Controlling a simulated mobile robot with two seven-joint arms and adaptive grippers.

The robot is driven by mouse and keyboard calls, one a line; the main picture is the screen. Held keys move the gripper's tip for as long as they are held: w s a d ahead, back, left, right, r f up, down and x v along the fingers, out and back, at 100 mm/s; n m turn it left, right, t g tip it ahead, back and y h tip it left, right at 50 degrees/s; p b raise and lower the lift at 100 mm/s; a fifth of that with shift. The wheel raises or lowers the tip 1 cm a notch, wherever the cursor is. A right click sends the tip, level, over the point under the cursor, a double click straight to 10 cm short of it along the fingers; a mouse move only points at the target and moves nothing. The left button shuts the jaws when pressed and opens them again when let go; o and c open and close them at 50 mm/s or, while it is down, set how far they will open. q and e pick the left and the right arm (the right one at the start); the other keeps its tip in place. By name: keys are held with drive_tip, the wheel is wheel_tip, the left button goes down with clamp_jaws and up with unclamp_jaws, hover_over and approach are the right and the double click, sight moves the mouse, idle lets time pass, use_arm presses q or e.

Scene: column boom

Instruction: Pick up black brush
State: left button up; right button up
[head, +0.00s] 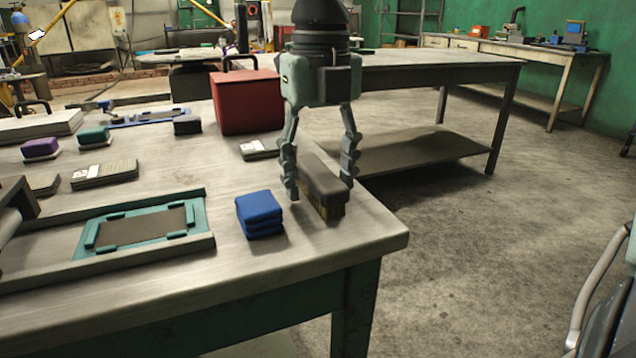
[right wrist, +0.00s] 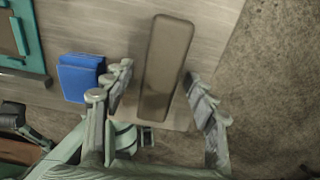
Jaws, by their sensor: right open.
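The black brush (head: 325,184), a long dark block with brownish bristles beneath, rests on the table (head: 340,247) near its right edge. My right gripper (head: 320,182) is open above it, with one finger on each side of the brush. In the right wrist view the brush (right wrist: 166,68) lies lengthwise between the two fingers of my right gripper (right wrist: 162,95), with a gap to each finger. I cannot tell from the frames whether any finger touches it. My left gripper is not in view.
A folded blue cloth stack (head: 260,214) sits just left of the brush. A red box (head: 245,103) stands behind, beside a small light block (head: 258,149). A teal-cornered frame (head: 140,228) lies at the left. Open floor lies beyond the table's right edge.

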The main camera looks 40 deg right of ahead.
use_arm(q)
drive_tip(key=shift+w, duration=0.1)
use_arm(e)
drive_tip(key=shift+f, duration=0.1)
drive_tip(key=shift+c, duration=0.6)
clamp_jaws()
drive_tip(key=shift+r, duration=0.5)
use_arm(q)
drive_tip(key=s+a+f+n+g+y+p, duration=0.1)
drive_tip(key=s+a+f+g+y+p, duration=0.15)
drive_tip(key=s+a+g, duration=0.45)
use_arm(e)
wheel_tip(320, 180, up, 16)
wheel_tip(320, 180, up, 10)
drive_tip(key=p, duration=0.2)
hover_over(319, 171)
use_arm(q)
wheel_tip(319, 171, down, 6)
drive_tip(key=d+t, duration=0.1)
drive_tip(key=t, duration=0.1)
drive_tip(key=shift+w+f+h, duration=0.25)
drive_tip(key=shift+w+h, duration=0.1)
use_arm(e)
drive_tip(key=shift+r, duration=0.55)
